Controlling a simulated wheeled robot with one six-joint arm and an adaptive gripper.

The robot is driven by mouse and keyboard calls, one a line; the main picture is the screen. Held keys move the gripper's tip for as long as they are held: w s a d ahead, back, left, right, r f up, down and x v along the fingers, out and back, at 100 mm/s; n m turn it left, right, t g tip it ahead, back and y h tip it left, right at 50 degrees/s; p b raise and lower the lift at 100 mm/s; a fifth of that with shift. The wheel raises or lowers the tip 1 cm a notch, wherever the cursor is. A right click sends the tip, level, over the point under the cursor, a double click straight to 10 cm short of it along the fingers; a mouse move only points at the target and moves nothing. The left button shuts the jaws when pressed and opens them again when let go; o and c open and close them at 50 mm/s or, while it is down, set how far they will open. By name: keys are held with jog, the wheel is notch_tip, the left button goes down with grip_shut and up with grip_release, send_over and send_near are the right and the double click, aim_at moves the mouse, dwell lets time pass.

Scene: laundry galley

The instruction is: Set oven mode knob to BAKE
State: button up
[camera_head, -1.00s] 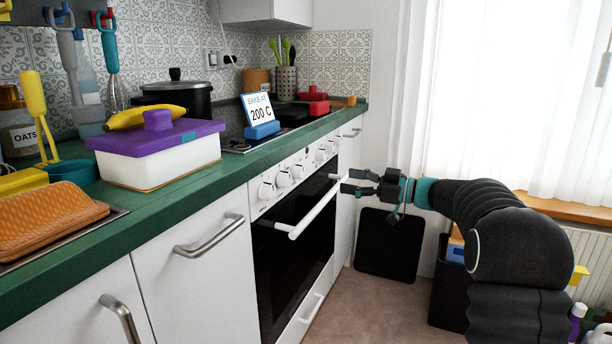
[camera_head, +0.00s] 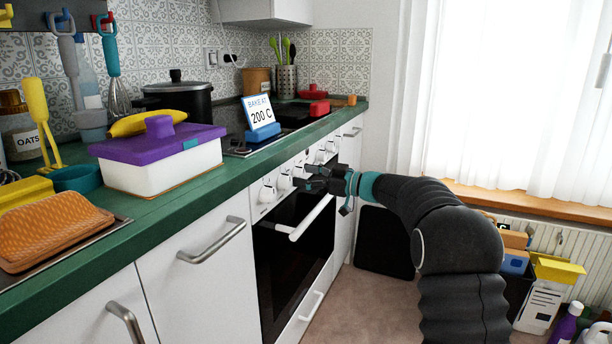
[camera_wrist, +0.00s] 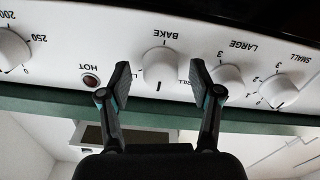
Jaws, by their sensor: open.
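The oven (camera_head: 293,240) has a white control panel with a row of white knobs. In the wrist view the oven mode knob (camera_wrist: 161,67) sits mid-panel. The word BAKE is on its upper side in that picture, and a dark mark on the knob points to the lower side, away from BAKE. My gripper (camera_head: 307,176) is at the panel from the right, and it also shows in the wrist view (camera_wrist: 160,74). Its fingers are open, one on each side of the mode knob; I cannot tell whether they touch it. In the head view my gripper hides part of the panel.
A knob marked LARGE (camera_wrist: 228,80) is close beside the right finger; a red HOT lamp (camera_wrist: 91,80) is beside the left. The oven door handle (camera_head: 311,218) runs below my gripper. The green counter (camera_head: 190,190) overhangs, with a "BAKE AT 200 C" sign (camera_head: 260,113).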

jog(key=c, duration=1.1)
